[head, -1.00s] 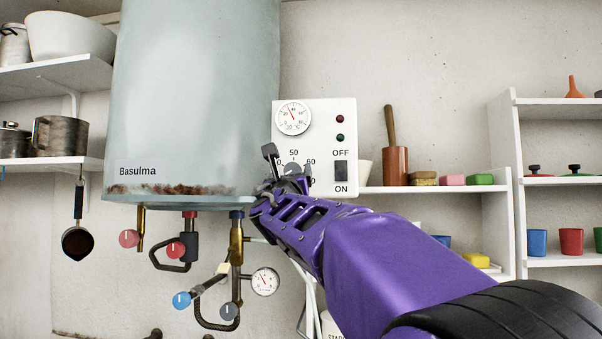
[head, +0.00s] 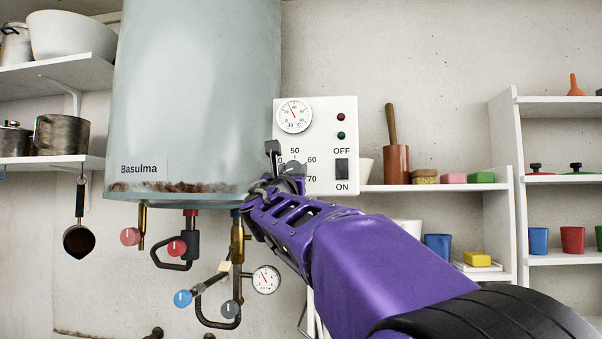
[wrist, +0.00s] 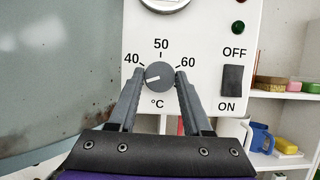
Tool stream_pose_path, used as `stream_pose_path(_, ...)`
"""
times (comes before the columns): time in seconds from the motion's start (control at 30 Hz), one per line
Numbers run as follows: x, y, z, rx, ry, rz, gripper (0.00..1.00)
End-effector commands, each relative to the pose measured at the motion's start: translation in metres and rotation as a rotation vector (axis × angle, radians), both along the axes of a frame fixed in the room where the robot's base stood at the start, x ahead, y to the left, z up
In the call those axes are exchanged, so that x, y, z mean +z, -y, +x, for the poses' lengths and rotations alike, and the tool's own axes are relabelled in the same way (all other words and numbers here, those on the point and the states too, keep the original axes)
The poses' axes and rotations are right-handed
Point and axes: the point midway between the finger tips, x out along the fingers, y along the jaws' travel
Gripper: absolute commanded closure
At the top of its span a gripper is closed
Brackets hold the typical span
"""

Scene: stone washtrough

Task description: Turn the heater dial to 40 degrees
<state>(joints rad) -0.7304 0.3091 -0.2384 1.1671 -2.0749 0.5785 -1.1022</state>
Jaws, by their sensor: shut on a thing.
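The heater dial (wrist: 160,75) is a round dark grey knob on the white control panel (wrist: 200,108). In the wrist view its white pointer line points left and slightly down, below the 40 label; 50 is above it and 60 at upper right. My gripper (wrist: 159,74) has one finger on each side of the dial and is shut on it. In the head view my purple arm reaches up to the panel, and the gripper (head: 284,165) partly covers the dial and the labels at its left.
The heater tank (head: 195,95) stands close to the left of the panel. A thermometer (head: 294,116) sits above the dial, and an OFF/ON switch (head: 341,168) to its right. Pipes with valves, such as the blue one (head: 182,299), hang below. Shelves (head: 430,187) are at right.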

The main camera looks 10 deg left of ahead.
Motion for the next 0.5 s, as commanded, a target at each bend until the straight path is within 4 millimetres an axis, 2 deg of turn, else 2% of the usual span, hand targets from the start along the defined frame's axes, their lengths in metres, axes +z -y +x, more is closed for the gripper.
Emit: stream_pose_path(0.5, 0.0031, -0.0034, -0.0001, 0.0, 0.003, 0.479, 1.0)
